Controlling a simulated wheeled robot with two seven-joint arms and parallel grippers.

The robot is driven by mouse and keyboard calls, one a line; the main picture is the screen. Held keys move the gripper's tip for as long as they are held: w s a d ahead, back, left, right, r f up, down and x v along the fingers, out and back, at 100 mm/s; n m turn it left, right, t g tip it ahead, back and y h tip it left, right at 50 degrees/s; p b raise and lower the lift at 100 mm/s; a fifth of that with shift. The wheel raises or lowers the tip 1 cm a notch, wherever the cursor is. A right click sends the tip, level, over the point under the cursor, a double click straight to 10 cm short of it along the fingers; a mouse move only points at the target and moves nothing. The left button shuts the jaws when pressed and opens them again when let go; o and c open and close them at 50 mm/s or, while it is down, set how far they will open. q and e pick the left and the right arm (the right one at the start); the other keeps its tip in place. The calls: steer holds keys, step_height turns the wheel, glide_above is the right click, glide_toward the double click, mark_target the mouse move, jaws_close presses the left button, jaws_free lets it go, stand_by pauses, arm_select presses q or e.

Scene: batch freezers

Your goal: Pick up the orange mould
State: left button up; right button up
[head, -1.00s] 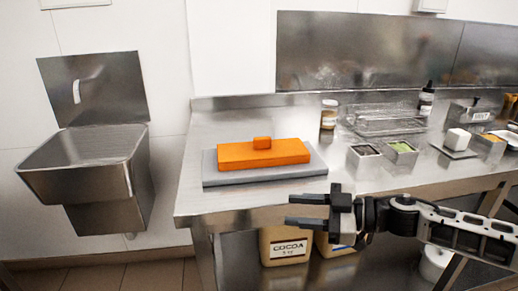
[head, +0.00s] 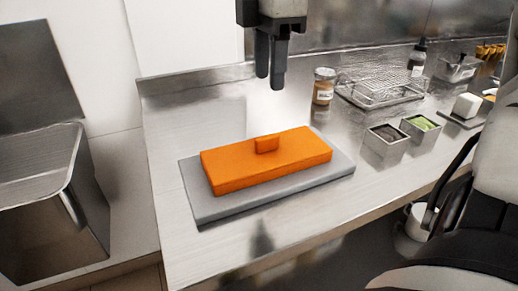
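The orange mould (head: 235,168) is a flat rectangular block with a small raised orange knob (head: 267,144) on top. It lies on a grey slab (head: 318,180) on the steel counter. My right gripper (head: 271,82) hangs in from the top of the head view, fingers pointing down, above and behind the mould. Its two dark fingers show with a narrow gap between them, and nothing is held. It does not touch the mould. My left gripper is not in view.
A jar (head: 323,87), a wire rack (head: 378,87) and two small steel tubs, one dark-filled (head: 387,138) and one green-filled (head: 420,129), stand right of the mould. Bare counter surrounds the slab.

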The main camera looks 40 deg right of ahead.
glide_above(267, 136)
steer(key=f, duration=0.8)
steer(key=shift+s+a, duration=0.15)
steer(key=shift+s, duration=0.15)
steer(key=shift+w+d+f+p, duration=0.1)
steer(key=shift+w+f+p, duration=0.1)
steer(key=shift+f, duration=1.15)
steer(key=shift+w+d+f+p, duration=0.1)
steer(key=shift+w+f+p, duration=0.1)
steer(key=shift+f, duration=1.15)
jaws_close()
